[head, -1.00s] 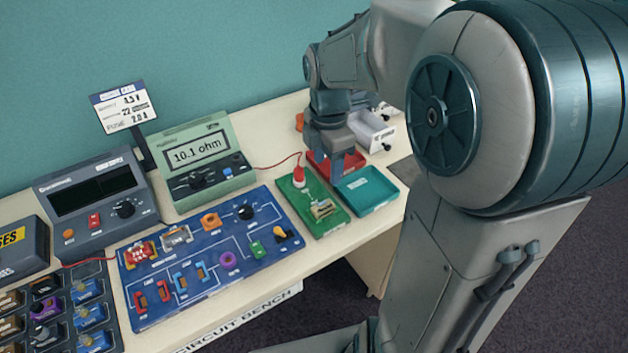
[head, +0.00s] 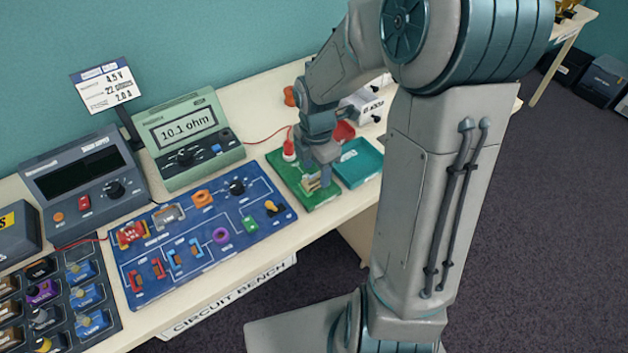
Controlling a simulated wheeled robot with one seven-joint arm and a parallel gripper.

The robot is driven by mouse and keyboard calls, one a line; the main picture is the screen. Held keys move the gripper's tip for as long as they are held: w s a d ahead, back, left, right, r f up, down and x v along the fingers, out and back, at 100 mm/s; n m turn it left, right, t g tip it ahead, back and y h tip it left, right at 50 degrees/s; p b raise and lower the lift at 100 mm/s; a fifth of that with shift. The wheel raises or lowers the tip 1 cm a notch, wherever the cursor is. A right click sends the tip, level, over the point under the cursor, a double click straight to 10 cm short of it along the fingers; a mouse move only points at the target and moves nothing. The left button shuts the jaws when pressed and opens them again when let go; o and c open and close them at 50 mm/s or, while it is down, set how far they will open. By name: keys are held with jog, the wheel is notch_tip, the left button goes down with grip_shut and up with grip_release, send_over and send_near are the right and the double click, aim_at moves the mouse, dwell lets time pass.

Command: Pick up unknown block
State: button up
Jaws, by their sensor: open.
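A small pale block (head: 311,184), which I take to be the unknown block, sits on the green board (head: 322,200) at the right part of the bench. My gripper (head: 317,176) is open and points down over this block. Its fingers are at or just above the block and hide part of it. I cannot tell whether they touch it or stand on both sides of it.
A red-topped post (head: 288,148) stands on the green board, with a red wire to the green meter (head: 188,138). A teal tray (head: 371,172) and a partly hidden red tray (head: 345,130) are close right. The blue circuit board (head: 196,262) lies left.

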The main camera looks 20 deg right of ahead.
aim_at(314, 181)
notch_tip(314, 181, down, 2)
jog(key=shift+f, duration=0.15)
grip_shut()
